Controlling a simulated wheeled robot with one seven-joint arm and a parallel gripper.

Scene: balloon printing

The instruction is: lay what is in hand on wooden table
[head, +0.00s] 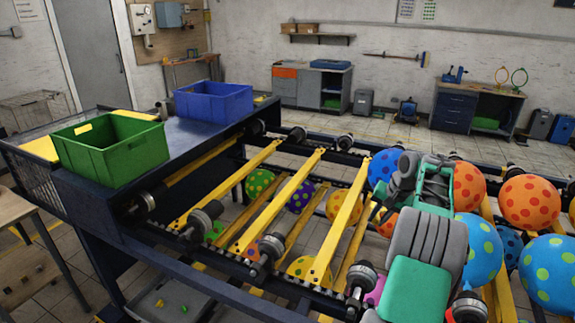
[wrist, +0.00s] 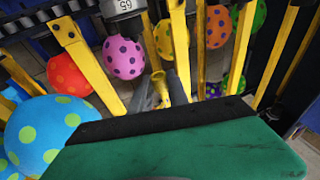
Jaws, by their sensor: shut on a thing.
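My gripper (wrist: 163,92) is shut on a small yellow thing (wrist: 159,84) between its grey fingers in the wrist view. Only part of the yellow thing shows, so its full shape is unclear. In the head view my green and grey arm hangs over the roller rack at right, and what the gripper holds cannot be made out there. The wooden table (head: 14,206) shows only partly at the left edge of the head view, far from my gripper.
Yellow bars (head: 270,211) and rollers cross the rack between my arm and the table. Spotted balloons, such as an orange one (head: 529,201), hang around it. A green crate (head: 110,148) and a blue crate (head: 213,101) stand at the rack's left end.

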